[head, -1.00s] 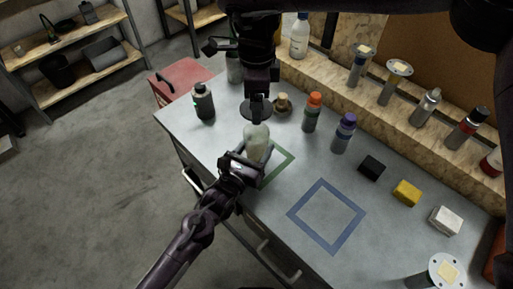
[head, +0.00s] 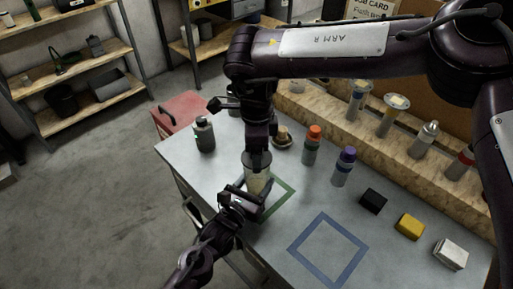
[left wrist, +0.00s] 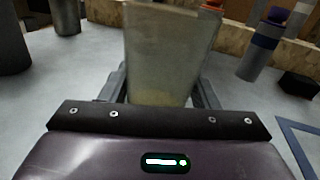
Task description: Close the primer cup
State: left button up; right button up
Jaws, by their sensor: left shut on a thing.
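The primer cup (head: 258,184) is a pale translucent cup standing upright at the green square outline (head: 284,199) on the grey bench. My left gripper (head: 246,196) is shut around the cup from the front. My right gripper (head: 257,146) comes down from above and is shut on a dark round lid (head: 257,161). The lid is over the cup's mouth, level with or very near the rim. I cannot tell whether it is fully seated.
A dark bottle (head: 204,134) stands at left. An orange-capped bottle (head: 312,146) and a purple-capped bottle (head: 344,167) stand right of the cup. Black (head: 373,200), yellow (head: 409,226) and white (head: 451,253) blocks lie further right. The blue square (head: 328,249) is empty.

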jog(key=shift+f, duration=0.15)
jog(key=shift+f, duration=0.75)
jog(key=shift+f, duration=0.6)
jog(key=o, duration=1)
notch_tip(320, 180, up, 12)
